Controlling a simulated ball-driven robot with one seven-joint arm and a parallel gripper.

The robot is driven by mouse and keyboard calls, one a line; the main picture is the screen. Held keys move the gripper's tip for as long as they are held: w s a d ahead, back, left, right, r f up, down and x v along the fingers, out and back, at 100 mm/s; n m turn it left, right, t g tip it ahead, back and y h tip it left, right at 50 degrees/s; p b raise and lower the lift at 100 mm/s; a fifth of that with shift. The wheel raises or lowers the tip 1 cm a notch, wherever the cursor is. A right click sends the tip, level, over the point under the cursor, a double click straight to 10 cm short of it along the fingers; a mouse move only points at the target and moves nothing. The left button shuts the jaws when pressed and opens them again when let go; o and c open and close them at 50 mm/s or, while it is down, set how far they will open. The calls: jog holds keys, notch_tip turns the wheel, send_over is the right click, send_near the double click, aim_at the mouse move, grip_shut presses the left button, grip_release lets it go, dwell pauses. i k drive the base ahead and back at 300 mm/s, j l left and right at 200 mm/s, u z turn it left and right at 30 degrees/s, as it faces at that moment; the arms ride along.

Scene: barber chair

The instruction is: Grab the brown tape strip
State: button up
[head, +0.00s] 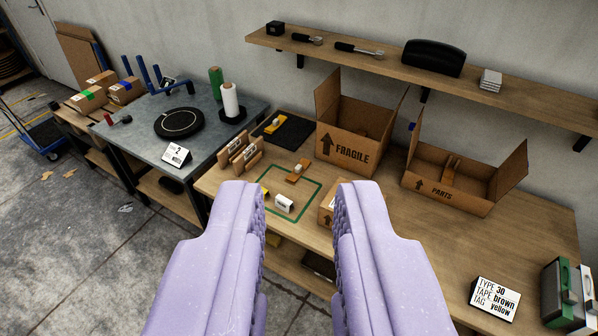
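My gripper (301,195) shows as two lavender padded fingers, wide apart with nothing between them, in front of the workbench. Beyond the fingertips, a flat brown strip-like piece (295,179) lies at the back of a green square outline on the wooden bench, with a small whitish block on it. I cannot tell for sure that it is the brown tape strip. A card (495,297) at the right reads "TYPE 30, TAPE brown, TAG yellow". A white block (284,204) lies in the outline, and a small cardboard box (326,207) is partly hidden by the right finger.
Open cartons marked FRAGILE (345,150) and PARTS (445,194) stand on the bench (385,215) below a wall shelf (400,65). Brown upright pieces (238,153) stand left of the outline. Green-and-grey devices (566,295) stand at far right. Bare bench lies right of centre.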

aim_at(292, 178)
jog(key=i+j+z, duration=0.2)
jog(key=i+j, duration=0.2)
jog(key=i, duration=0.45)
jog(key=i+j+z, duration=0.2)
jog(key=i+j, duration=0.35)
jog(key=i, duration=0.25)
jog(key=i+j+z, duration=0.2)
jog(key=i+j, duration=0.5)
jog(key=i, duration=0.05)
